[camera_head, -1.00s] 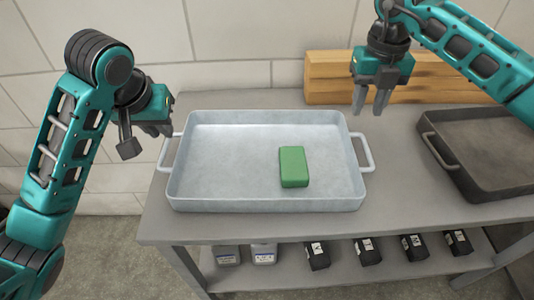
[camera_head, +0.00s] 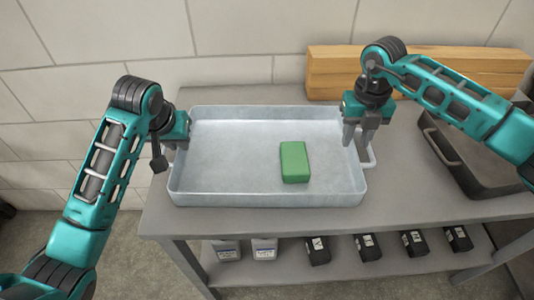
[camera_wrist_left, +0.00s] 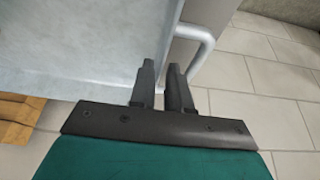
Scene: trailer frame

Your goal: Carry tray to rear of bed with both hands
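The pale metal tray (camera_head: 235,196) lies on the grey table with a green block (camera_head: 294,162) on it, right of centre. My left gripper (camera_head: 170,150) is at the tray's left handle, which is mostly hidden there. In the left wrist view, the two dark fingers (camera_wrist_left: 161,72) stand apart with a narrow gap at the tray's edge, and the handle (camera_wrist_left: 203,45) passes beside and behind one finger. My right gripper (camera_head: 357,140) points down, open, over the tray's right rim by the right handle (camera_head: 370,153). Its exact contact cannot be told.
A dark tray (camera_head: 480,160) sits on the table to the right. Stacked wooden beams (camera_head: 420,75) lie along the wall behind. Small black boxes (camera_head: 368,248) and grey containers (camera_head: 228,249) stand on the lower shelf. The table's front strip (camera_head: 300,222) is clear.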

